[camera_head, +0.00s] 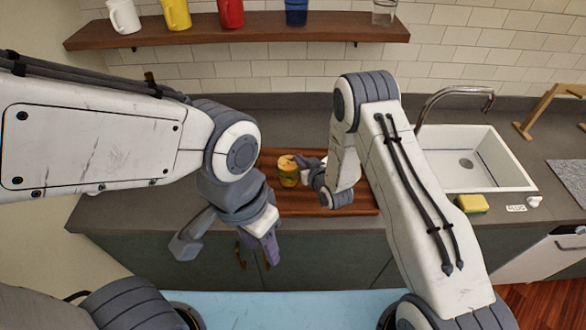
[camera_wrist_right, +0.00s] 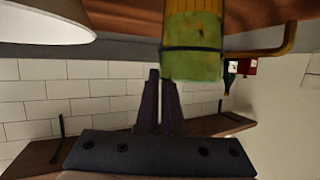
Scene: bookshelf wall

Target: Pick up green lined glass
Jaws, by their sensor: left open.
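In the right wrist view, which is upside down, the glass (camera_wrist_right: 193,50) fills the top middle. My right gripper (camera_head: 303,162) is just right of the glass. In the wrist view its two dark fingers (camera_wrist_right: 157,85) lie close together with nothing between them. The glass partly covers one fingertip; I cannot tell if they touch. My left gripper (camera_head: 225,248) is open and empty, low in front of the counter edge.
A pale rounded object (camera_wrist_right: 45,22) is close by in the wrist view. A shelf (camera_head: 250,35) with several mugs and a clear glass (camera_head: 384,13) hangs above. The sink (camera_head: 470,160) and yellow sponge (camera_head: 471,203) are right. The counter's left part is clear.

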